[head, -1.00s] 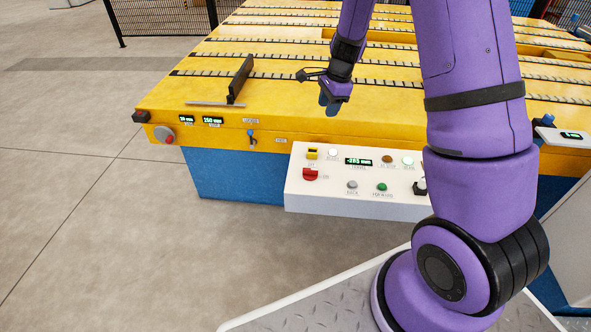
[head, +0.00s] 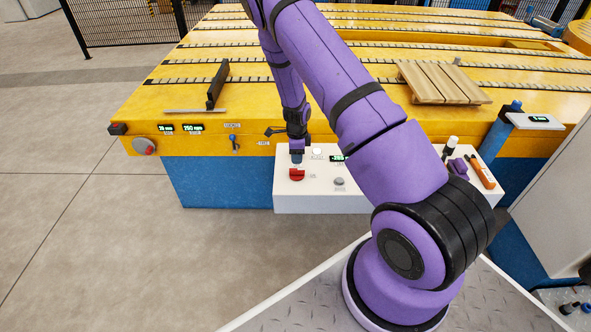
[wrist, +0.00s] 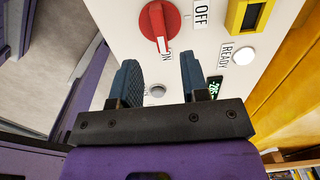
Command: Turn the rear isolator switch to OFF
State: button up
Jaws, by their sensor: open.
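A red rotary switch (wrist: 160,24) is mounted on the white control panel (wrist: 110,18), with the labels OFF and ON beside it. Its handle has a white mark pointing toward the ON label. It also shows in the head view (head: 297,174). My gripper (wrist: 158,62) is open and empty, its two blue fingers spread just short of the switch, which lies ahead between their lines. In the head view my gripper (head: 297,157) hangs over the panel just behind the switch, partly covering that corner. I see no contact with the switch.
A white READY lamp (wrist: 243,56) and a yellow-framed window (wrist: 247,14) sit near the switch. My arm hides the panel's middle. The yellow table (head: 200,95) stands behind it, with a wooden pallet (head: 443,82). Tools (head: 480,172) lie at the panel's right end.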

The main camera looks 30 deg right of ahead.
aim_at(297, 169)
notch_tip(297, 169, down, 7)
jog(key=shift+f, duration=0.2)
dwell(0.3)
grip_shut()
